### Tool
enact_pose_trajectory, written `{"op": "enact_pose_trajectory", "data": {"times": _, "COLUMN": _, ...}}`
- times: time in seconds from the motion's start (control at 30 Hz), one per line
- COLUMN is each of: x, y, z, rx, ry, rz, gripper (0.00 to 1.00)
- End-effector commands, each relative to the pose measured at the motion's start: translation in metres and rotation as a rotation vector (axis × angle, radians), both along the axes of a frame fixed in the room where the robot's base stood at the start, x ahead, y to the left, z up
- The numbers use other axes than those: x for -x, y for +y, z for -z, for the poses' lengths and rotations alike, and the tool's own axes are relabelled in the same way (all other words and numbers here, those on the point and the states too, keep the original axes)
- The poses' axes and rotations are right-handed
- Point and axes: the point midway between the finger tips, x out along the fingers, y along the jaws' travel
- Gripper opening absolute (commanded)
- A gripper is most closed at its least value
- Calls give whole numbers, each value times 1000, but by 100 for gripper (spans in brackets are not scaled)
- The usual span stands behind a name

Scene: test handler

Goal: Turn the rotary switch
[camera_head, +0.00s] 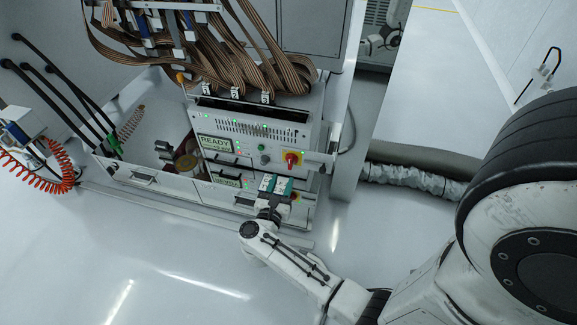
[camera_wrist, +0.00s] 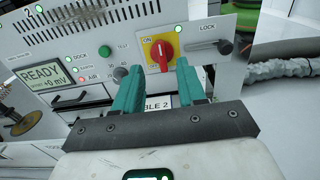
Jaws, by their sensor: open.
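The rotary switch is a red knob on a yellow plate (camera_head: 291,160) on the front panel of the test handler. In the wrist view the red knob (camera_wrist: 162,54) is between and beyond my fingertips, with "ON" printed at its upper left. Its handle looks close to upright, slightly tilted. My gripper (camera_head: 276,183) has two green fingers, held apart and empty, below the switch in the head view. The gripper also shows in the wrist view (camera_wrist: 156,78). The fingers appear short of the knob; whether either touches it is unclear.
A green button (camera_wrist: 105,46) and a small dark knob (camera_wrist: 120,72) sit left of the switch. A lock handle (camera_wrist: 224,46) projects at right. A display (camera_wrist: 43,75) reads READY. Ribbon cables (camera_head: 225,60) hang above. Open floor (camera_head: 130,250) lies in front of the machine.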

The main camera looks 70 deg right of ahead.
Motion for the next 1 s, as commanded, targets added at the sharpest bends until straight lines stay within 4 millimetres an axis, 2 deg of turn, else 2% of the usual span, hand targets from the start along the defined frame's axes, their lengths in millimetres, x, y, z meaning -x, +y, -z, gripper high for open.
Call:
{"op": "enact_pose_trajectory", "data": {"times": 0.2, "x": -3, "y": -42, "z": 2, "rx": 1, "ry": 0, "rz": 2, "gripper": 40}}
{"op": "enact_pose_trajectory", "data": {"times": 0.43, "x": -6, "y": -74, "z": 1, "rx": 1, "ry": 1, "rz": 1, "gripper": 40}}
{"op": "enact_pose_trajectory", "data": {"times": 0.6, "x": -7, "y": -84, "z": 0, "rx": 1, "ry": 2, "rz": -1, "gripper": 40}}
{"op": "enact_pose_trajectory", "data": {"times": 0.87, "x": -7, "y": -85, "z": 0, "rx": 1, "ry": 2, "rz": -2, "gripper": 40}}
{"op": "enact_pose_trajectory", "data": {"times": 1.0, "x": -7, "y": -85, "z": 0, "rx": 1, "ry": 3, "rz": -2, "gripper": 30}}
